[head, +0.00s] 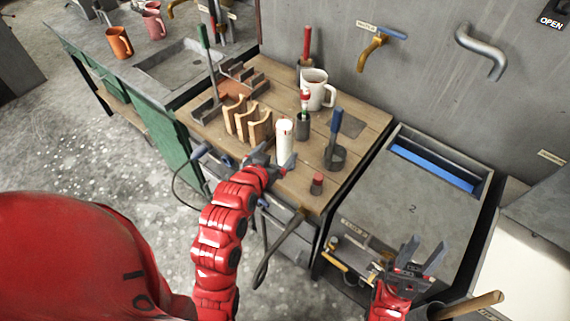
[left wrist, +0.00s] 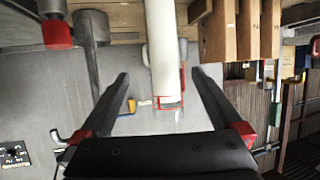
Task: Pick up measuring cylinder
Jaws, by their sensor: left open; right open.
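The measuring cylinder appears to be the tall white cylinder (head: 285,141) standing upright on the wooden tabletop. My left gripper (head: 275,158) is open at its near side. In the left wrist view the white cylinder (left wrist: 161,45) shows between and beyond the two open fingers of my left gripper (left wrist: 161,76), with red markings at its lower end in that picture. I cannot tell whether a finger touches it. My right gripper (head: 423,255) is open and empty above the grey cabinet front at the lower right.
The wooden table (head: 365,110) also holds a wooden rack (head: 247,120) left of the cylinder, a white mug (head: 316,90), a dark cup with a blue-handled tool (head: 335,150) and a small red-topped item (head: 317,183). A grey cabinet (head: 410,205) stands to the right.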

